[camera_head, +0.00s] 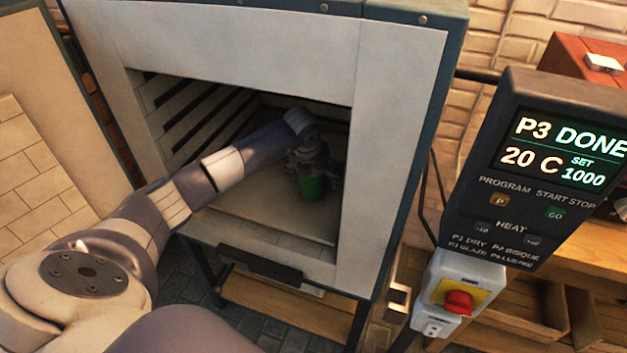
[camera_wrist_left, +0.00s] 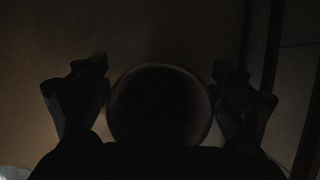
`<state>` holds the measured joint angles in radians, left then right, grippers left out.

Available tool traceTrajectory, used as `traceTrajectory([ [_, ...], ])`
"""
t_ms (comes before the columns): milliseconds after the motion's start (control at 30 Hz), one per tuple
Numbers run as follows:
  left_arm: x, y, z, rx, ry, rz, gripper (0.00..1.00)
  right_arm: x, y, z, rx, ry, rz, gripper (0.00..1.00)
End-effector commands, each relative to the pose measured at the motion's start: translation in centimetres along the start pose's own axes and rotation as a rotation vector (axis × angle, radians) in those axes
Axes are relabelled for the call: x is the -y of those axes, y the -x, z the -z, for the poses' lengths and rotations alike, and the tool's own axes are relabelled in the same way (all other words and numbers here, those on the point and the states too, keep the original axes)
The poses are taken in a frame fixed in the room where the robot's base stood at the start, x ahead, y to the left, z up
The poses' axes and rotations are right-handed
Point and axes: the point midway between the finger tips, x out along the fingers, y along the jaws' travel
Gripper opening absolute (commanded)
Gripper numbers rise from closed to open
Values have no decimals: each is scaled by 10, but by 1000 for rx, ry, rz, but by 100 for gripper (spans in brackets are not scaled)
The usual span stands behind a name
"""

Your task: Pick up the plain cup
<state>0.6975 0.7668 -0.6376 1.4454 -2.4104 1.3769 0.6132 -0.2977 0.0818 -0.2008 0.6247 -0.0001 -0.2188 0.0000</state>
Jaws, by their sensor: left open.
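A green cup (camera_head: 313,187) stands on the floor of the open kiln in the head view. I see no pattern on the part of it that shows. In the dark left wrist view, the round rim of a cup (camera_wrist_left: 159,69) shows with a black inside. My left gripper (camera_head: 315,166) is inside the kiln at the cup and hides its upper part. In the wrist view the gripper (camera_wrist_left: 160,90) is open, with one finger on each side of the cup and a small gap at both sides. My right gripper is not in view.
The kiln's pale front frame (camera_head: 399,130) surrounds the opening, and its open door (camera_head: 38,130) stands at the left. A control box (camera_head: 548,165) at the right reads "P3 DONE" and "20 C". A red stop button (camera_head: 458,302) sits below it.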

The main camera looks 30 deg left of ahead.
Motion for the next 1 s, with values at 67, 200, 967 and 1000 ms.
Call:
traceTrajectory([
  [67, 0, 0, 0, 1, 0, 0, 88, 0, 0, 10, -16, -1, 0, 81],
  [200, 0, 0, 0, 0, 0, 0, 81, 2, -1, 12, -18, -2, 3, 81],
  [967, -5, 11, -6, 5, 0, 0, 32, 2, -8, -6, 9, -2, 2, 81],
  [1000, -4, 16, -9, 6, 0, 1, 32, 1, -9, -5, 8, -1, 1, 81],
])
